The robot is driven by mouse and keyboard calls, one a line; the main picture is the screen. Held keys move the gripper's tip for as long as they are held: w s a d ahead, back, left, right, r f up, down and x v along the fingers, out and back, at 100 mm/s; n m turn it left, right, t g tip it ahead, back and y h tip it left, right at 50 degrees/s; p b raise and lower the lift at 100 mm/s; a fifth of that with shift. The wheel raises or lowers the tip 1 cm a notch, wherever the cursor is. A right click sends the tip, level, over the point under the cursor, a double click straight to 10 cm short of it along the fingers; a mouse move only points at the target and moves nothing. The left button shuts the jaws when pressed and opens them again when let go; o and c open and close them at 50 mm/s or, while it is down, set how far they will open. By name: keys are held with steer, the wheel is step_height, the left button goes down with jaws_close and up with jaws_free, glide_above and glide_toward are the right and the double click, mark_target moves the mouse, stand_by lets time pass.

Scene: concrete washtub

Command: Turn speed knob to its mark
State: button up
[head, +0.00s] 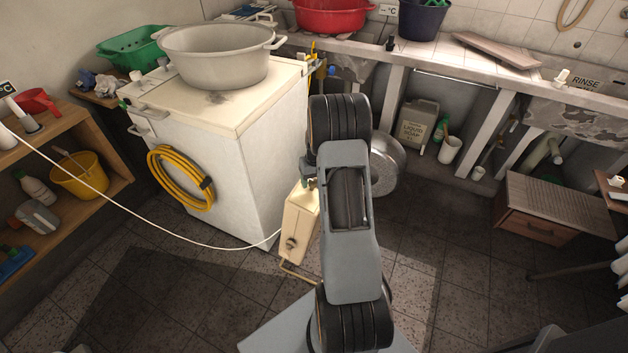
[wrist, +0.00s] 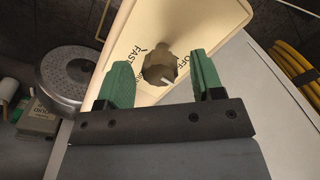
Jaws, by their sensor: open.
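The speed knob (wrist: 160,68) is a dark grey, many-sided knob on the cream face of a box (wrist: 190,22). A short pale line shows on its lower right part. "FAST" is printed to its left and "OFF" to its right; a target mark cannot be made out. My gripper (wrist: 158,72) is open, with one green finger on each side of the knob in the wrist view. I see no contact with the knob.
The white cabinet (head: 265,165) with a coiled yellow hose (head: 180,178) stands left of the box. A white cord (head: 130,212) runs to the box from the left shelf. A round metal pan (head: 388,165) is behind my arm.

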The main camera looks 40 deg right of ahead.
steer(key=shift+c, duration=0.3)
steer(key=c, duration=0.9)
steer(key=shift+o, duration=0.2)
steer(key=m+p, duration=0.1)
steer(key=m, duration=0.3)
steer(key=m+p, duration=0.1)
steer(key=m, duration=0.3)
steer(key=shift+d+m+y, duration=0.1)
steer(key=shift+m+y, duration=0.2)
steer(key=shift+y, duration=0.1)
steer(key=m+t+p, duration=0.1)
steer(key=m, duration=0.3)
steer(key=shift+r+y+p, duration=0.1)
steer(key=shift+y+p, duration=0.2)
steer(key=shift+m+t+p, duration=0.3)
steer(key=shift+m+p, duration=0.4)
steer(key=shift+m, duration=1.8)
